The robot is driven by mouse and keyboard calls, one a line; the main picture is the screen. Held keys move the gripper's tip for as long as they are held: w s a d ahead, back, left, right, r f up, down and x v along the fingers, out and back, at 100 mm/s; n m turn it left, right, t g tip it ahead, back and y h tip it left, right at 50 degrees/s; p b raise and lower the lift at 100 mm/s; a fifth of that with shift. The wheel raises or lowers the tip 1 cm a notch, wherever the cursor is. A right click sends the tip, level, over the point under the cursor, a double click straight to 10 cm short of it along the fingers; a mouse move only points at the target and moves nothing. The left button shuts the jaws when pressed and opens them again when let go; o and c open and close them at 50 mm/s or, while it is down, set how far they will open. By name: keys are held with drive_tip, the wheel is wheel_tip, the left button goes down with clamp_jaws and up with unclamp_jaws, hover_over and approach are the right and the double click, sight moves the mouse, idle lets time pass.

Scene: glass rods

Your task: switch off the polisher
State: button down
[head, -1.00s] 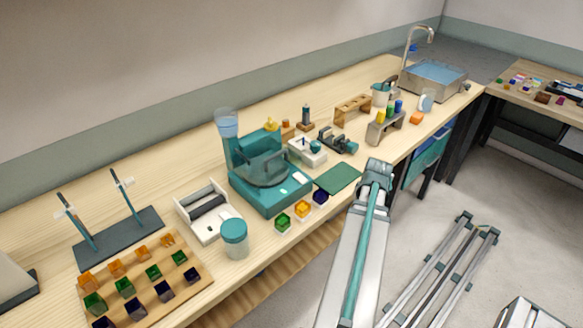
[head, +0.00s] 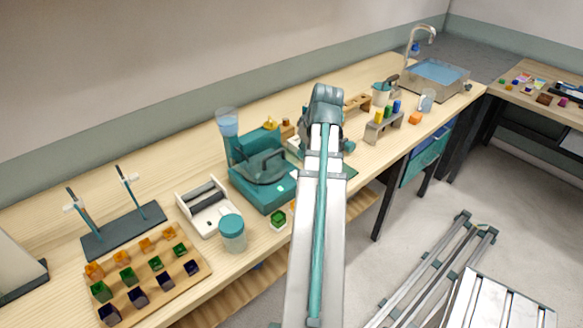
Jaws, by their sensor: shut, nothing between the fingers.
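The polisher appears to be the teal bench machine (head: 262,190) left of the picture's centre. It has a clear water tank (head: 228,123) at its back left and a dark rounded bowl or cover (head: 266,167) on top. A small pale mark, perhaps a switch or button, shows on its front; I cannot tell its state. My arm rises from the bottom, and its upper joint stands just right of the machine in the picture. My gripper does not show; it seems hidden behind the arm.
A teal-lidded jar (head: 232,234) and a white tray-like device (head: 206,206) stand left of the machine. A wooden board (head: 150,285) with coloured cubes and a rod stand (head: 124,232) are further left. The sink (head: 434,75) is far right.

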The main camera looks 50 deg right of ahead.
sight(294, 172)
drive_tip(key=shift+f, duration=0.15)
drive_tip(key=shift+p+x, duration=1.2)
drive_tip(key=shift+x, duration=3.7)
drive_tip(key=shift+d, duration=0.1)
